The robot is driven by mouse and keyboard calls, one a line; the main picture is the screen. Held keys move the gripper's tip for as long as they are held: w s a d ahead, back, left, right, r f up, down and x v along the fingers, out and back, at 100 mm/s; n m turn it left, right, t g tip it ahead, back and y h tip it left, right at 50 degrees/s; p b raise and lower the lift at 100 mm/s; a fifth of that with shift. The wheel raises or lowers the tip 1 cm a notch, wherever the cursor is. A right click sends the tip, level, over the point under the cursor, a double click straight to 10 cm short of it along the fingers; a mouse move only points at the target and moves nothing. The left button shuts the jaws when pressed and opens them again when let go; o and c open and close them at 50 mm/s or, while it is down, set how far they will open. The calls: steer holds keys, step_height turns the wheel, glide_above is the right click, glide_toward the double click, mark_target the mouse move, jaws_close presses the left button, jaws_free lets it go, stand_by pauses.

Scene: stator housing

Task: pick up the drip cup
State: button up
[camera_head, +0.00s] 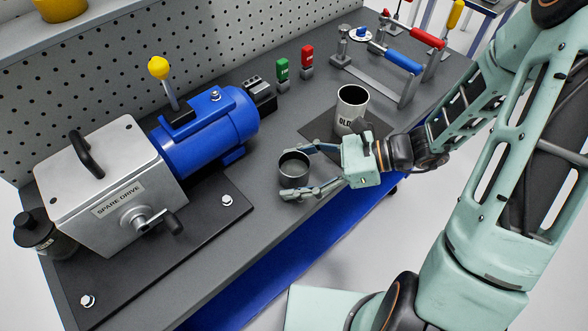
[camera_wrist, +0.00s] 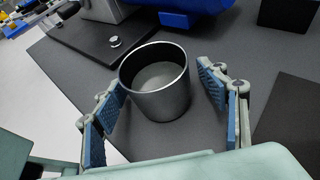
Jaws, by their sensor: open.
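The drip cup, a small dark-grey metal cup (camera_head: 294,171), stands upright and open-topped on the grey workbench near its front edge. It also shows in the wrist view (camera_wrist: 160,100), with a paler grey inside. My gripper (camera_head: 288,172) is open, with one finger on each side of the cup. In the wrist view my gripper (camera_wrist: 162,84) has its blue pads at the cup's left and right. A gap shows on the right; on the left the pad is very close to the wall, and I cannot tell whether it touches.
A taller labelled metal cup (camera_head: 351,108) stands on a dark mat (camera_head: 315,130) just behind my gripper. The spare drive (camera_head: 110,185) with its blue motor (camera_head: 212,127) fills the bench at left. Green (camera_head: 283,70) and red (camera_head: 307,58) items and clamps (camera_head: 400,62) stand at the back.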

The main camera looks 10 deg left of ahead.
steer(key=c, duration=1.4)
